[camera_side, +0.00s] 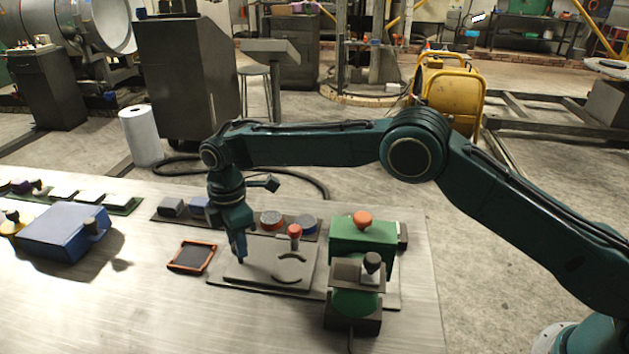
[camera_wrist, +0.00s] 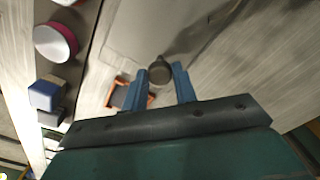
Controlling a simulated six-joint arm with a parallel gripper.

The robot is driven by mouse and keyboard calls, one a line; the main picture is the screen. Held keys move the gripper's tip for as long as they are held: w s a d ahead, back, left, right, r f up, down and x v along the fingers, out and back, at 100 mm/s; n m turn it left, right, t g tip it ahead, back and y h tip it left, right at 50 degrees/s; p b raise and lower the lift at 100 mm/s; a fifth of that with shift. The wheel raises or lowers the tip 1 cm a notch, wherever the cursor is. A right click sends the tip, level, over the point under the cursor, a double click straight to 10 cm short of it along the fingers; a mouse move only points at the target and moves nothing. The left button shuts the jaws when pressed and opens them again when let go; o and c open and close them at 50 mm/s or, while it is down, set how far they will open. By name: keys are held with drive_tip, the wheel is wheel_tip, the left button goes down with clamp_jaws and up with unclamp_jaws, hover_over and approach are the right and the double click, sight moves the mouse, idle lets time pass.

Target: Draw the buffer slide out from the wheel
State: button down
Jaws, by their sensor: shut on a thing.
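My gripper (camera_side: 240,258) points down at the left end of a flat grey plate (camera_side: 262,262), which has a curved slot and a red-topped knob (camera_side: 294,232). In the wrist view my two blue fingers (camera_wrist: 167,84) are shut on a dark round knob (camera_wrist: 160,68), over the pale plate (camera_wrist: 130,35). In the side view my fingers hide this knob. A green block with an orange knob (camera_side: 363,220) and a green round part (camera_side: 355,302) under a black knob (camera_side: 372,262) stand at the right. I cannot tell for sure which part is the buffer slide or the wheel.
An orange-rimmed dark tray (camera_side: 192,257) lies just left of the plate. A rack with red and blue round pieces (camera_side: 271,219) runs behind it. A blue box (camera_side: 65,231) stands far left. The front left of the metal table (camera_side: 130,310) is clear.

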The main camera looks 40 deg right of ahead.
drive_tip(key=shift+w+a+r, duration=0.15)
drive_tip(key=shift+w+a, duration=0.1)
drive_tip(key=shift+w, duration=0.1)
drive_tip(key=c, duration=1.1)
unclamp_jaws()
drive_tip(key=shift+a, duration=0.1)
drive_tip(key=shift+s, duration=0.1)
wheel_tip(320, 180, up, 14)
drive_tip(key=shift+f, duration=0.2)
drive_tip(key=shift+r, duration=0.1)
